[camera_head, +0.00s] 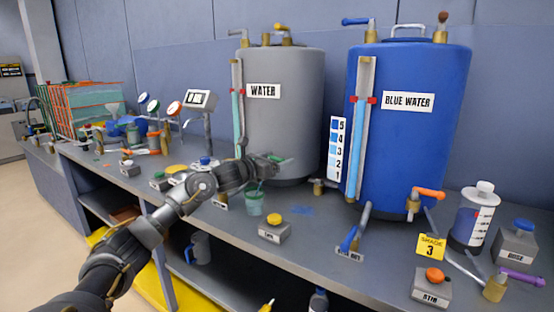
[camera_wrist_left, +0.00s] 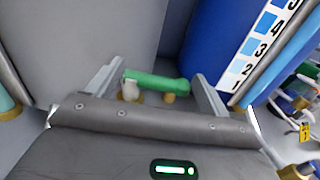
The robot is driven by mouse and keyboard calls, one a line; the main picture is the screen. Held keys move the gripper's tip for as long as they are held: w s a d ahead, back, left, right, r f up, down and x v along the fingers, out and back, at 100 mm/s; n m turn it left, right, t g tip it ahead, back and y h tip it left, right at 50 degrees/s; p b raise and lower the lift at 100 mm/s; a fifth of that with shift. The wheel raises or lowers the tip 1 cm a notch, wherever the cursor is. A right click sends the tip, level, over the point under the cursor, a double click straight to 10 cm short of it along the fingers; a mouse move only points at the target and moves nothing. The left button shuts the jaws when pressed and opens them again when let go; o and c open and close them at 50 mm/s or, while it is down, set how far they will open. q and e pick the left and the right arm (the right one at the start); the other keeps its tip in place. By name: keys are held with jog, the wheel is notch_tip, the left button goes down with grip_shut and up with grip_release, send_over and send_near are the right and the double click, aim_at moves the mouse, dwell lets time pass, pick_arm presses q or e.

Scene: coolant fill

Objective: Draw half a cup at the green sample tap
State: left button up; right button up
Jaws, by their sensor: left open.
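The green sample tap (camera_head: 284,159) is on the lower front of the grey WATER tank (camera_head: 290,125). In the left wrist view its green handle (camera_wrist_left: 158,84) lies crosswise between my fingers. My left gripper (camera_head: 268,166) is at the tap, and its fingers (camera_wrist_left: 158,92) are open on either side of the handle. I cannot tell whether either finger touches it. A small translucent green cup (camera_head: 254,203) stands upright on the counter below the gripper. Its fill level is too small to tell. My right gripper is not in view.
The blue BLUE WATER tank (camera_head: 425,150) with an orange-handled tap (camera_head: 428,193) stands to the right. A box with a yellow button (camera_head: 275,226) sits in front of the cup. A display on a post (camera_head: 200,101) stands left.

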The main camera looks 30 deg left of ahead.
pick_arm(q)
jog(key=shift+w+d, duration=0.1)
jog(key=shift+w, duration=0.1)
jog(key=shift+f, duration=0.1)
jog(key=c, duration=0.7)
jog(key=shift+c, duration=0.3)
jog(key=n+y, duration=0.1)
jog(key=n+y+b, duration=0.1)
jog(key=y, duration=0.1)
jog(key=shift+w+d+f, duration=0.1)
jog(key=shift+w, duration=0.15)
jog(key=shift+n+y, duration=0.3)
jog(key=shift+y, duration=0.2)
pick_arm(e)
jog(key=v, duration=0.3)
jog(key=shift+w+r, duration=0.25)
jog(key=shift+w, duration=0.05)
